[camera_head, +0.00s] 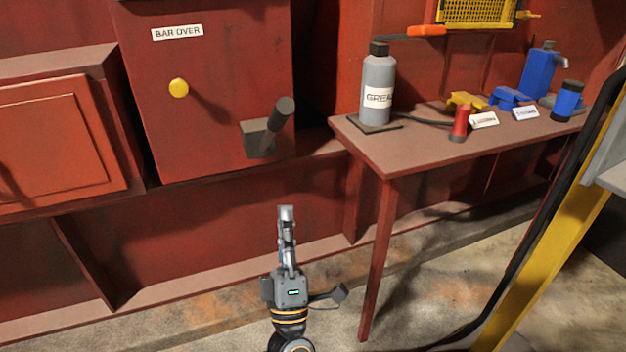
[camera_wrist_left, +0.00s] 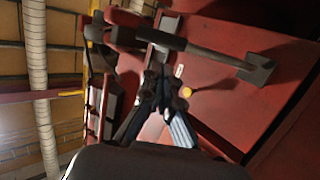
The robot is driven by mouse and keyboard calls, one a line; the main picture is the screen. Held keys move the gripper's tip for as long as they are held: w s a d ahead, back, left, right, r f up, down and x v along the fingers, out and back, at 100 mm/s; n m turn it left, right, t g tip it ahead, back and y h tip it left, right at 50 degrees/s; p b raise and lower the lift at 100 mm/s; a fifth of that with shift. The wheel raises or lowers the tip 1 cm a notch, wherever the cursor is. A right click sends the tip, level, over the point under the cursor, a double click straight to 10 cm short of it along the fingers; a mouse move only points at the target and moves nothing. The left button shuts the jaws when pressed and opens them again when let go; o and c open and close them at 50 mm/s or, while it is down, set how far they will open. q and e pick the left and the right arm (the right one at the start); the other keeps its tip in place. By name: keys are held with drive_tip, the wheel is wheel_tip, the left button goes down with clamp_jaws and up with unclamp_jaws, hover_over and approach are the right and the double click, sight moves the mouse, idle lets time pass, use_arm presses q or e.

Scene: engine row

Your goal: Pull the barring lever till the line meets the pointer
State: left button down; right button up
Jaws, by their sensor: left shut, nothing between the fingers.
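The barring lever (camera_head: 283,112) is a short dark grey handle sticking out of a dark block on the red panel (camera_head: 222,75) labelled BAR OVER. In the left wrist view, the lever (camera_wrist_left: 205,55) crosses the upper part as a long dark bar with its block at the right. A yellow round knob (camera_head: 179,88) is on the same panel; it also shows in the left wrist view (camera_wrist_left: 187,92). I cannot make out a line or pointer. My left gripper (camera_head: 286,212) is shut and empty, below the lever and apart from it. My right gripper is out of view.
A reddish table (camera_head: 410,160) stands right of the panel, with a grey grease bottle (camera_head: 378,85), a red cylinder (camera_head: 460,122) and several blue and yellow items. A yellow post (camera_head: 545,270) with dark hoses is at the right. The floor between is clear.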

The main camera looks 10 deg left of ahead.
sight(281, 124)
use_arm(q)
drive_tip(key=x, duration=1.2)
drive_tip(key=shift+w+a+r, duration=0.15)
drive_tip(key=shift+a+r, duration=0.05)
drive_tip(key=shift+r, duration=0.15)
drive_tip(key=shift+w+a+r, duration=0.1)
drive_tip(key=shift+w+r, duration=0.35)
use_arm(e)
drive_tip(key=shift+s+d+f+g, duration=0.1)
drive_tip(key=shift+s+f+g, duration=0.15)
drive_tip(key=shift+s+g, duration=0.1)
use_arm(q)
drive_tip(key=shift+r+p, duration=0.15)
drive_tip(key=shift+p, duration=0.2)
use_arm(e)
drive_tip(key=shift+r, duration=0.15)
